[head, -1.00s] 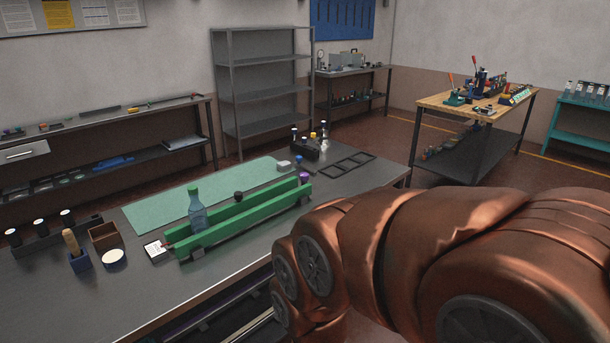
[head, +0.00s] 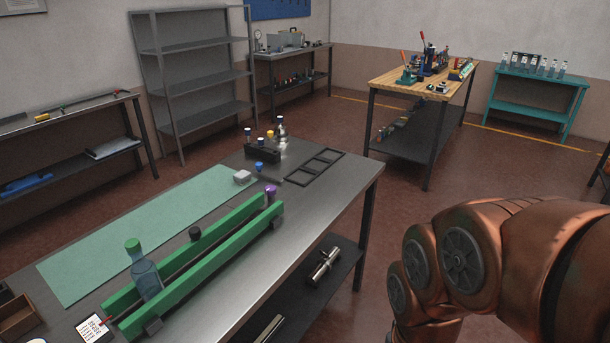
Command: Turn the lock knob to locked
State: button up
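On the near metal bench a green two-rail fixture (head: 222,246) holds a bottle with a green cap (head: 146,273), standing between the rails near the left end. A black knob (head: 195,233) shows at the middle of the rails, and a purple knob (head: 270,192) at the far right end. I cannot tell which of these is the lock knob or how it is set. My copper-coloured arm fills the lower right, apart from the bench. My gripper is not in view.
A green mat (head: 140,235) lies behind the fixture. A black rack with small bottles (head: 262,152) and an empty black frame (head: 316,167) are at the bench's far end. A wooden-topped table (head: 420,82) stands beyond. Open floor (head: 350,110) lies between.

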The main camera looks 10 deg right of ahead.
aim_at(269, 189)
jog(key=z, duration=0.15)
jog(key=i, duration=0.7)
jog(key=u, duration=0.8)
jog(key=i, duration=0.5)
jog(key=u, duration=0.5)
